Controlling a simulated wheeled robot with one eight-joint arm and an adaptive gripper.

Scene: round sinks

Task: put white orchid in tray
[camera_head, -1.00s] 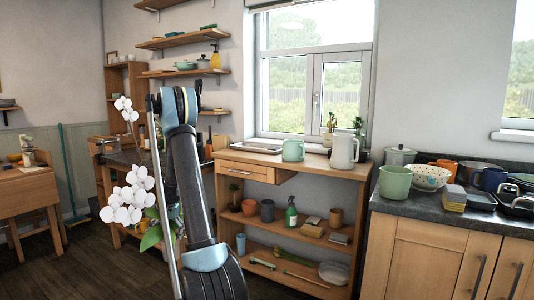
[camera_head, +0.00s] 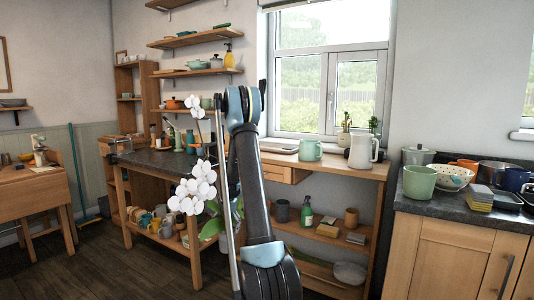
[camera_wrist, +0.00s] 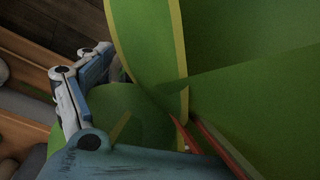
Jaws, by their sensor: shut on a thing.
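The white orchid (camera_head: 203,190) stands upright left of my arm in the head view, with white blooms on a thin stem and green leaves below. Its broad green leaves (camera_wrist: 230,50) fill much of the wrist view. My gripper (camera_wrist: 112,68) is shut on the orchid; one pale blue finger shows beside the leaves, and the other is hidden. In the head view my arm hides the gripper and the pot. A flat, thin item on the wooden shelf unit under the window may be the tray (camera_head: 281,150), but it is too small to be sure.
A green mug (camera_head: 310,150) and a white jug (camera_head: 363,151) stand on the shelf unit. A dark-topped workbench (camera_head: 165,163) stands behind the orchid. Crockery crowds the counter (camera_head: 470,213) at right. A wooden table (camera_head: 32,178) stands at left. Open floor (camera_head: 95,265) shows at lower left.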

